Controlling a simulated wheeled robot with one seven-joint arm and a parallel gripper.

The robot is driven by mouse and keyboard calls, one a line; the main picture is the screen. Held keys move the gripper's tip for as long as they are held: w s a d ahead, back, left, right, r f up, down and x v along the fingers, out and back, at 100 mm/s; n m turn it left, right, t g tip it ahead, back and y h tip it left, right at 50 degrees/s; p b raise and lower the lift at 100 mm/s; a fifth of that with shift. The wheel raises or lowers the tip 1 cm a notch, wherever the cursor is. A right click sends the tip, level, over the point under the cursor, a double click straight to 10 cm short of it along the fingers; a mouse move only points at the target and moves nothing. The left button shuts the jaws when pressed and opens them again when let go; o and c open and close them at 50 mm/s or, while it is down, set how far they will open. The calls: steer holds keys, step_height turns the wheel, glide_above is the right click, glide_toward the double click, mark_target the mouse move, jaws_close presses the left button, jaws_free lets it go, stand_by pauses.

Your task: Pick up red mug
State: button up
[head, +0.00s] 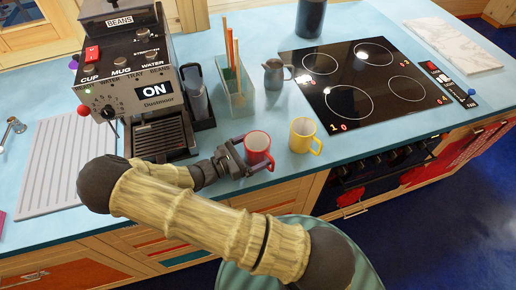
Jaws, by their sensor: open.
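The red mug (257,145) stands upright on the blue counter near its front edge. My gripper (244,158) is at the mug's left side, low over the counter, with its fingers open. It points toward the mug, and one finger appears close to or beside the mug's wall. I cannot tell whether it touches. My arm comes in from the lower right and partly hides the counter's front edge.
A yellow mug (301,136) stands just right of the red mug. A coffee machine (130,80) is to the left, with a rack (236,98) of sticks and a metal jug (274,75) behind. A black cooktop (365,85) lies to the right.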

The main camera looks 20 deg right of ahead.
steer(key=shift+w+d, duration=0.1)
steer(key=shift+d, duration=0.45)
steer(key=c, duration=1.3)
step_height(320, 180, up, 10)
steer(key=shift+b, duration=0.45)
